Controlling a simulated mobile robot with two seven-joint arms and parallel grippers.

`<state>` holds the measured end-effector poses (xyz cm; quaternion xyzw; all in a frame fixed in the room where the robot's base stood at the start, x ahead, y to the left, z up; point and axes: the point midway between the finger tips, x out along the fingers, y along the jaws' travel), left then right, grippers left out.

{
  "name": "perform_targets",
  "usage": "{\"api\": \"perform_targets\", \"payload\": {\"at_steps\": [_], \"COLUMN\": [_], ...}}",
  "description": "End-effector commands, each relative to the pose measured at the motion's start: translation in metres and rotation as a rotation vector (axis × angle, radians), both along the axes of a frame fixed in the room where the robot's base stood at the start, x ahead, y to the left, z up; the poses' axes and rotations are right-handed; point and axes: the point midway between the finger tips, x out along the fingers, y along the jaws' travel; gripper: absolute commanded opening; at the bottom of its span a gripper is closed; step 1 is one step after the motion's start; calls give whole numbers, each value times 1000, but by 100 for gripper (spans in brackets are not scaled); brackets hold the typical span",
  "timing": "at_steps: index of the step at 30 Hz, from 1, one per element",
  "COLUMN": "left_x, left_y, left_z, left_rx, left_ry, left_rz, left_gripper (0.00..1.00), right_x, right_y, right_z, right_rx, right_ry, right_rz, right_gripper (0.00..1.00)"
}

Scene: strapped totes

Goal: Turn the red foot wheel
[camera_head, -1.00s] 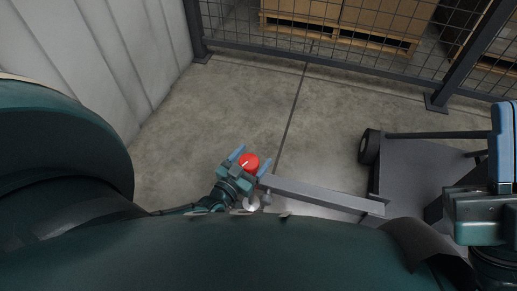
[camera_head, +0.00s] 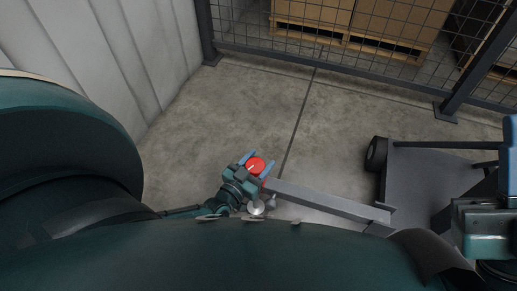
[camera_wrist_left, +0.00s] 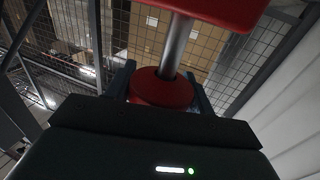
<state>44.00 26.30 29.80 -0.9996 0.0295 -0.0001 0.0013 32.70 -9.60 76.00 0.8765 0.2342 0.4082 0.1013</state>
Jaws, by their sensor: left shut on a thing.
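The red foot wheel (camera_head: 256,165) is a small red disc with a pale mark on top, at the end of a grey beam in the head view. My left gripper (camera_head: 257,164) has its two blue fingers on opposite sides of the wheel and is shut on it. In the left wrist view the red wheel (camera_wrist_left: 160,90) sits between the fingers (camera_wrist_left: 161,92), with a metal rod rising from it to a red part (camera_wrist_left: 215,8). My right gripper (camera_head: 510,150) is cut off at the right edge, so its jaws cannot be judged.
A grey beam (camera_head: 330,201) runs right from the wheel to a grey wheeled frame (camera_head: 420,180) with a black tyre (camera_head: 376,155). A mesh fence (camera_head: 330,50) with pallets behind it stands at the back. A pale padded wall (camera_head: 100,50) is at left. The concrete floor (camera_head: 230,110) between is clear.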

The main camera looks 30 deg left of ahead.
Motion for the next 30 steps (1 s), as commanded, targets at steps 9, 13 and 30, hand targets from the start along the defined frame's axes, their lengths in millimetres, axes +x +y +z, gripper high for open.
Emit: {"api": "perform_targets", "payload": {"at_steps": [9, 13, 30], "left_x": [1, 1, -2], "left_y": [0, -1, -9], "left_z": [1, 1, 1], "left_rx": [5, 8, 6], "left_ry": [0, 0, 2], "left_rz": [-110, -208, -741], "left_gripper": [31, 31, 31], "right_x": [0, 0, 0], "right_y": [0, 0, 0], "right_z": [-1, -1, -1], "right_rx": [-1, -1, -1], "right_ry": [2, 2, 3], "right_rz": [1, 1, 0], "right_gripper": [0, 0, 0]}}
